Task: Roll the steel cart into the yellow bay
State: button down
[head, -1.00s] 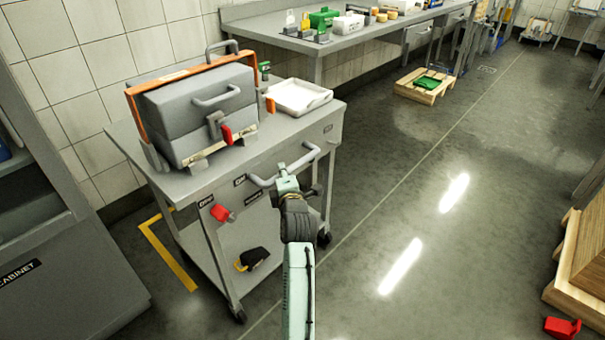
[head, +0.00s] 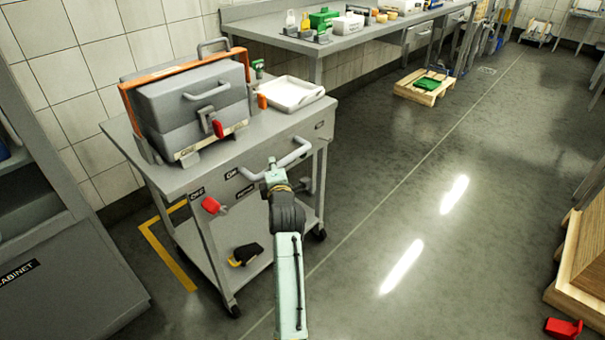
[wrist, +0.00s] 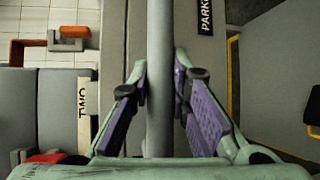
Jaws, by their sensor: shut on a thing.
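The steel cart (head: 258,145) stands beside the tiled wall in the head view. Its front bar handle (head: 298,152) faces me. My gripper (head: 272,168) is shut on this handle. In the wrist view, the purple-padded fingers (wrist: 160,95) sit on both sides of the grey handle bar (wrist: 160,45). The yellow bay's floor line (head: 167,259) shows as a corner at the cart's left side. The cart overlaps part of the marked area, and the rest of the outline is hidden behind and under it.
A cabinet (head: 60,255) stands close on the left. A workbench (head: 365,38) lines the wall behind. Open floor (head: 400,200) lies to the right; a wooden crate (head: 585,255) stands at the right edge.

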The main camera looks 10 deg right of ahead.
jog(key=shift+w+a, duration=0.25)
jog(key=shift+w, duration=0.1)
jog(key=shift+w+a+b, duration=0.3)
jog(key=shift+w+a, duration=0.5)
jog(key=shift+w, duration=0.25)
jog(key=shift+w+a+b, duration=0.25)
jog(key=shift+w+a, duration=0.55)
jog(key=shift+w, duration=0.3)
jog(key=shift+w+a+b, duration=0.3)
jog(key=shift+w+a, duration=0.5)
jog(key=shift+w, duration=0.35)
jog(key=shift+w+a+b, duration=0.3)
jog(key=shift+w+a, duration=0.3)
jog(key=shift+w, duration=0.15)
jog(key=shift+w+a+b, duration=0.3)
jog(key=shift+w+a, duration=0.25)
jog(key=shift+w, duration=0.2)
jog(key=c, duration=0.8)
grip_release()
jog(key=shift+s, duration=0.15)
